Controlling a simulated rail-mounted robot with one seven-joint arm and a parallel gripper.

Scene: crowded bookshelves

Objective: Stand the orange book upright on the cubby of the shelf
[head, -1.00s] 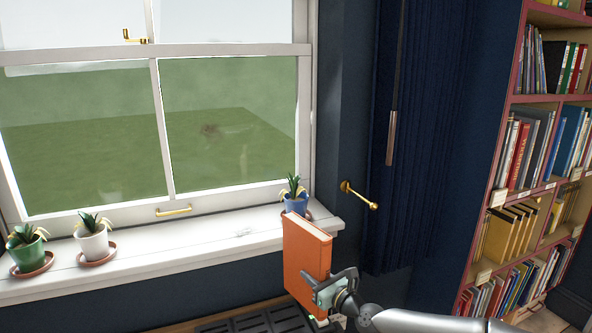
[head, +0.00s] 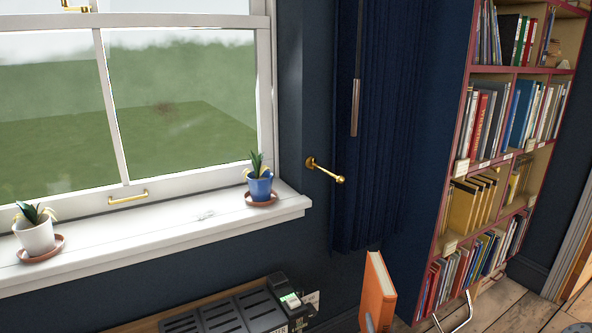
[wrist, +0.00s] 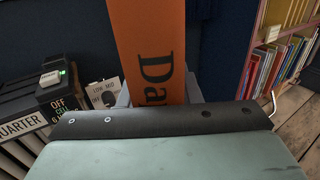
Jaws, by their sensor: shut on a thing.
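The orange book (head: 377,296) is at the lower middle of the head view, upright and slightly tilted, with its pale page edge showing. In the wrist view the orange book (wrist: 149,50) rises from between the jaws, with large dark letters "Da" on it. My gripper (wrist: 165,100) is shut on its lower part. In the head view the gripper is almost wholly below the picture edge. The shelf (head: 467,80) stands at the right with several cubbies, most crowded with books. One cubby holds yellow folders (head: 470,205). The book is apart from the shelf, to its left.
A windowsill (head: 170,232) with potted plants (head: 260,180) is at the left. A brass hook (head: 325,170) and a dark curtain (head: 375,130) lie between window and shelf. A black heater unit (head: 235,310) is below the sill. Wooden floor (head: 510,300) is open at the lower right.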

